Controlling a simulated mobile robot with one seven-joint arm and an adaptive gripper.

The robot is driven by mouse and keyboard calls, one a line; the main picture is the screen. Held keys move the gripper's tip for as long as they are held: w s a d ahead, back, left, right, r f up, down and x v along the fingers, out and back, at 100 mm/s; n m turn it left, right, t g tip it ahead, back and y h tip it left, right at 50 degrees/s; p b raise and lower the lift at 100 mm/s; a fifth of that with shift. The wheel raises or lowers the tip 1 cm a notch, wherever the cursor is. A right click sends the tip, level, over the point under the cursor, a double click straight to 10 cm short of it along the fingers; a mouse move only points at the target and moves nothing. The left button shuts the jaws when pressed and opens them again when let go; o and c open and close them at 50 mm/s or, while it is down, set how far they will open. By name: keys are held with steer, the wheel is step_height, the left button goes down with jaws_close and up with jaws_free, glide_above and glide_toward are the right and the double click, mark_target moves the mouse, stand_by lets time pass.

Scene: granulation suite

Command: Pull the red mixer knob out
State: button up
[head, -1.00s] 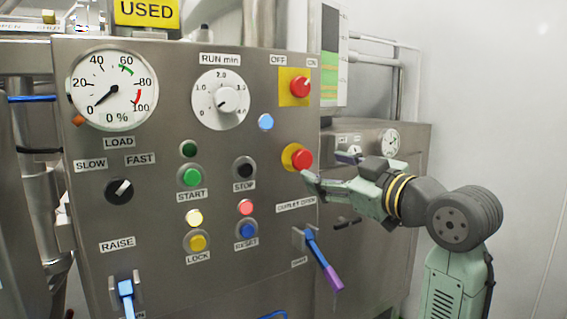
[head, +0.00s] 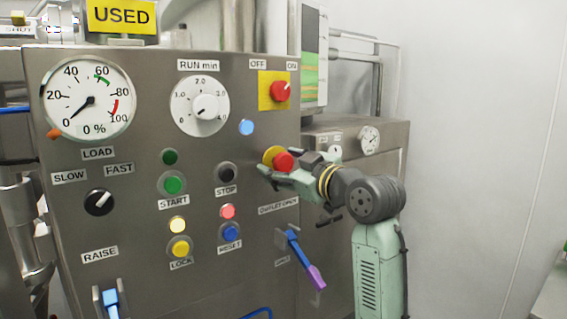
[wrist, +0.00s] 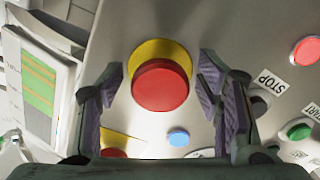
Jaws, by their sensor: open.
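The red mixer knob (head: 284,162) is a round mushroom head on a yellow round base on the steel panel, right of the STOP button. In the wrist view the red head (wrist: 160,86) sits in the middle, between my two fingers. My gripper (head: 282,168) is open at the knob, with one finger low in front of it in the head view. In the wrist view the purple-padded fingers of my gripper (wrist: 160,85) stand on either side of the knob, with gaps showing. The knob's lower edge is partly hidden in the head view.
A red OFF/ON switch (head: 280,92) on a yellow plate is above the knob, with a blue button (head: 246,127) between. The STOP button (head: 227,173) is left. The blue-purple outlet lever (head: 305,262) sticks out below. A steel cabinet (head: 385,150) stands behind my arm.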

steer(key=shift+c, duration=0.2)
jaws_close()
stand_by(0.6)
